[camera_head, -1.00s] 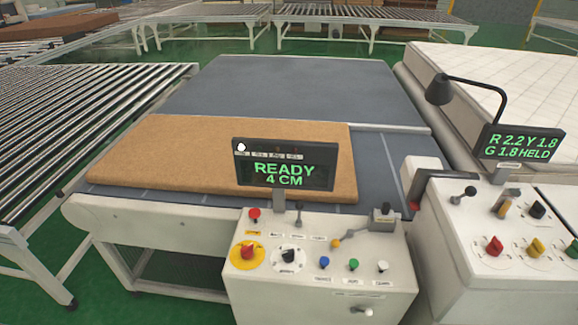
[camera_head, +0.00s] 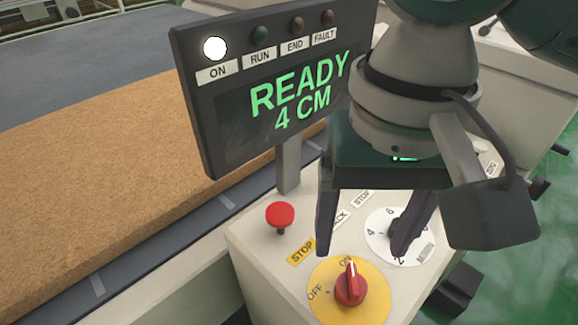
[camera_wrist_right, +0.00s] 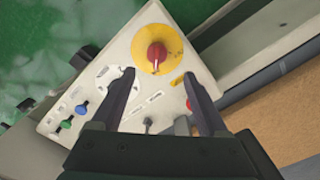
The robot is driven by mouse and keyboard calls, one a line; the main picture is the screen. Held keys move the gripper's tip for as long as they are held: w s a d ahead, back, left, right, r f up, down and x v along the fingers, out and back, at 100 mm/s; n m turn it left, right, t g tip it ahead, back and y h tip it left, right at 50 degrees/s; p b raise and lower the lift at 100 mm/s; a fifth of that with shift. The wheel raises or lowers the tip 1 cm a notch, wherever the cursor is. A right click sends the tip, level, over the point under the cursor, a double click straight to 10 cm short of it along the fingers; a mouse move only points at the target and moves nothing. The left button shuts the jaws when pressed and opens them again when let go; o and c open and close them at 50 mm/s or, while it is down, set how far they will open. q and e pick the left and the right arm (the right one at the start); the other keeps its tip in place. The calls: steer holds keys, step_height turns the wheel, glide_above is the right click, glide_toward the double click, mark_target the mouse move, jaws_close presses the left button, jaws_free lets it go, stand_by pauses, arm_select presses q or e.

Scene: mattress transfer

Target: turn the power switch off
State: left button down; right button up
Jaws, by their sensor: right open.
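The power switch (camera_head: 350,287) is a red rotary knob on a round yellow plate (camera_head: 328,305) marked OFF and ON. Its white pointer line is at ON. It also shows in the right wrist view (camera_wrist_right: 157,54), beyond the fingertips. My right gripper (camera_head: 362,252) is open and empty above the control panel, behind the knob in the head view, and its fingers are apart from the knob. In the right wrist view the open fingers (camera_wrist_right: 153,78) point toward the yellow plate. My left gripper is not in view.
The display (camera_head: 280,85) reads READY 4 CM, with the ON lamp lit white. A red STOP button (camera_head: 280,216) stands beside the switch. A numbered dial (camera_head: 385,222) is partly behind my right finger. A brown mattress slab (camera_head: 90,190) lies to the left.

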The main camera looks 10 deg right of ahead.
mark_target(354, 280)
steer(key=f, duration=0.2)
steer(key=f+b, duration=0.1)
steer(key=f, duration=0.5)
steer(key=shift+s+d+f, duration=0.1)
steer(key=shift+d+f, duration=0.15)
steer(key=shift+d, duration=0.15)
steer(key=shift+f, duration=0.45)
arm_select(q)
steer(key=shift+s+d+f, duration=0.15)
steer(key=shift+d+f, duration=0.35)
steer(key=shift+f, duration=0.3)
arm_select(e)
steer(key=shift+a, duration=0.1)
steer(key=c, duration=0.3)
jaws_close()
